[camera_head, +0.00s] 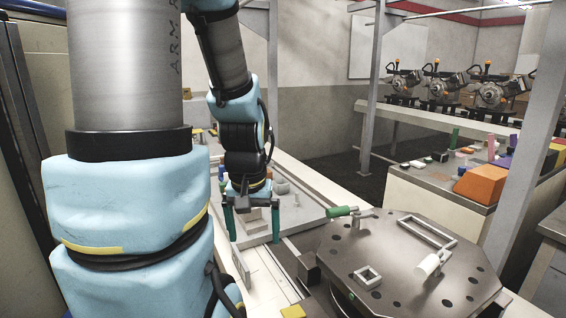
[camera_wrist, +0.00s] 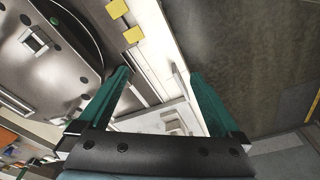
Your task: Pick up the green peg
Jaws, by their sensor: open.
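A green peg (camera_head: 342,211) lies roughly level at the back edge of the round metal fixture plate (camera_head: 400,262), beside a small pale post. Another green upright piece (camera_head: 454,138) stands on the bench at the right, so I cannot tell for sure which the task names. My gripper (camera_head: 253,230) points down to the left of the plate, apart from the peg. Its two teal fingers are spread and nothing is held; they also show in the wrist view (camera_wrist: 158,76). I cannot make out the peg clearly in the wrist view.
Yellow blocks (camera_wrist: 118,8) lie near the plate. An orange block (camera_head: 481,184) and several small pieces sit on the right bench. Machines stand behind.

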